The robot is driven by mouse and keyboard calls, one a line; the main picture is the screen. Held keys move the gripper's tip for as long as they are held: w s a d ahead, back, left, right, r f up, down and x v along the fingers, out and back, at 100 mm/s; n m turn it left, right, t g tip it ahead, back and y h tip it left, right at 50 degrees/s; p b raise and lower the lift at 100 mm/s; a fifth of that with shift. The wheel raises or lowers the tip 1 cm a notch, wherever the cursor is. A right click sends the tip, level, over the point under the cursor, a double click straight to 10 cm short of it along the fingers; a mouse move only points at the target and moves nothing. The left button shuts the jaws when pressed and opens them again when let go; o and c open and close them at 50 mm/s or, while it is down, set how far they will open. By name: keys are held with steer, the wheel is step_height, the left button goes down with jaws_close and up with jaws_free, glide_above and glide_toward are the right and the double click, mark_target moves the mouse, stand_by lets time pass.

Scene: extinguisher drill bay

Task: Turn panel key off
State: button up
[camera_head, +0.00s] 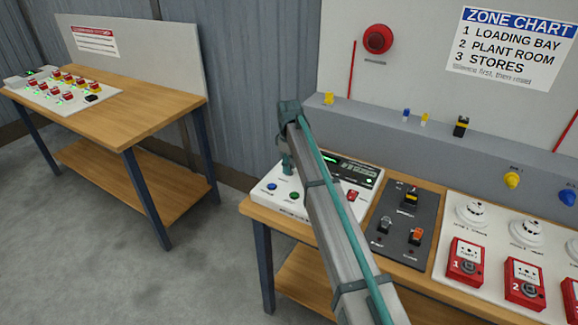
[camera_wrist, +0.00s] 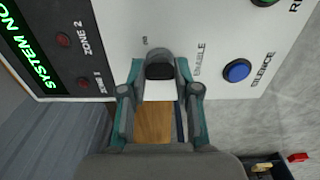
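The panel key switch (camera_wrist: 159,58) is a short grey barrel with a dark end, on the white alarm panel (camera_wrist: 220,35) in the wrist view. An "ENABLE" label is to its right. My gripper (camera_wrist: 159,78) has its two teal-and-grey fingers on either side of the key, close to it. Whether they touch it is unclear. In the head view my gripper (camera_head: 287,164) points down at the left part of the panel (camera_head: 272,200). My arm covers part of the panel, and the key is not seen there.
A blue button (camera_wrist: 237,70) labelled "SILENCE" lies right of the key. A dark display (camera_wrist: 50,45) is on the left. In the head view, a dark switch box (camera_head: 400,225) and red call points (camera_head: 466,262) stand right of the panel. A second bench (camera_head: 150,95) is at left.

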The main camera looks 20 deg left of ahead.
steer(key=o, duration=0.4)
step_height(320, 180, up, 12)
stand_by(0.6)
stand_by(0.3)
